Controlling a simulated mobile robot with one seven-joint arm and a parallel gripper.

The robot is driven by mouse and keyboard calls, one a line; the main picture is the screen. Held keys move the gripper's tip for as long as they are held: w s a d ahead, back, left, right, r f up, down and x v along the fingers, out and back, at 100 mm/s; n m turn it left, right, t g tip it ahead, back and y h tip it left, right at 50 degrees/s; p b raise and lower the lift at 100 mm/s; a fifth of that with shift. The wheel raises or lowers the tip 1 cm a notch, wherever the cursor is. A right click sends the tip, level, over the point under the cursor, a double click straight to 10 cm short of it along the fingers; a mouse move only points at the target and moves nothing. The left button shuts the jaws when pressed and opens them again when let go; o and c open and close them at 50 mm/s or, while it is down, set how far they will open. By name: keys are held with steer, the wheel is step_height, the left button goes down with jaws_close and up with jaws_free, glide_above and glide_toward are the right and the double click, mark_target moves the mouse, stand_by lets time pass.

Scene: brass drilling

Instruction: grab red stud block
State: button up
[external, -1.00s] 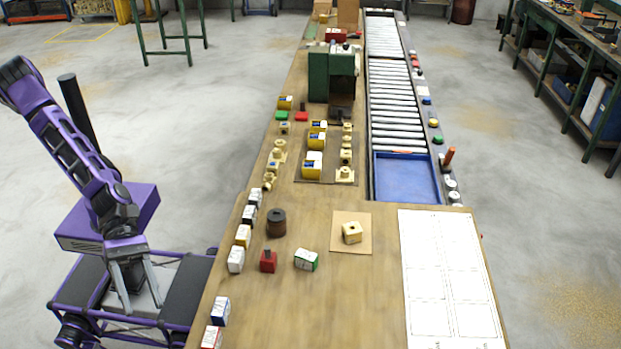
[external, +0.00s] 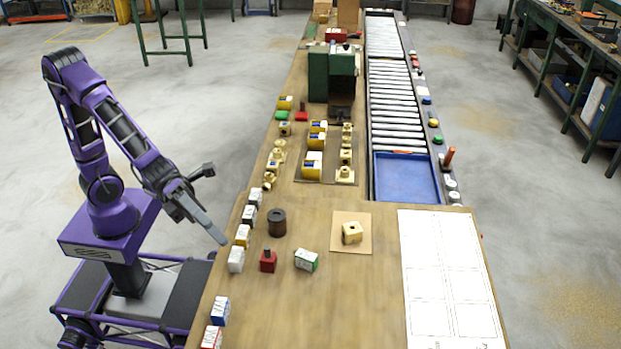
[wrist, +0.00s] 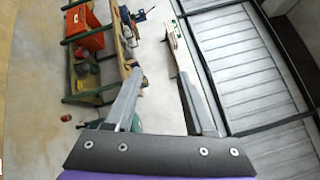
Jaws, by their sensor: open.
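The red stud block (external: 268,262) is a small red block with a dark stud on top. It stands on the wooden table between a white block and a green-and-white block. A similar red block (external: 302,115) is farther up the table. My gripper (external: 222,238) is at the table's left edge, left of the near red block and apart from it. In the wrist view my gripper (wrist: 164,75) has its two fingers spread with nothing between them. The wrist view faces the room, and the red stud block does not show there.
White-labelled boxes (external: 236,260) line the table's left edge, between my gripper and the red block. The table's near middle (external: 310,315) is clear.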

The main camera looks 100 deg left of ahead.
steer(key=w+a+f+n+t+y+b, duration=0.25)
steer(key=a+f+n+y, duration=0.35)
steer(key=n, duration=0.6)
steer(key=n+g+y+b, duration=0.3)
steer(key=n+y, duration=0.7)
steer(key=n, duration=1.1)
glide_toward(268, 258)
steer(key=w, duration=0.1)
steer(key=w+a, duration=0.1)
steer(key=w, duration=0.3)
steer(key=shift+a, duration=0.3)
steer(key=shift+w+a+f, duration=0.15)
steer(key=shift+w+f, duration=0.05)
steer(key=shift+f, duration=0.05)
steer(key=x, duration=0.7)
steer(key=shift+r+b, duration=0.1)
steer(key=shift+b, duration=0.2)
steer(key=shift+s, duration=0.1)
jaws_close()
steer(key=shift+r, duration=0.1)
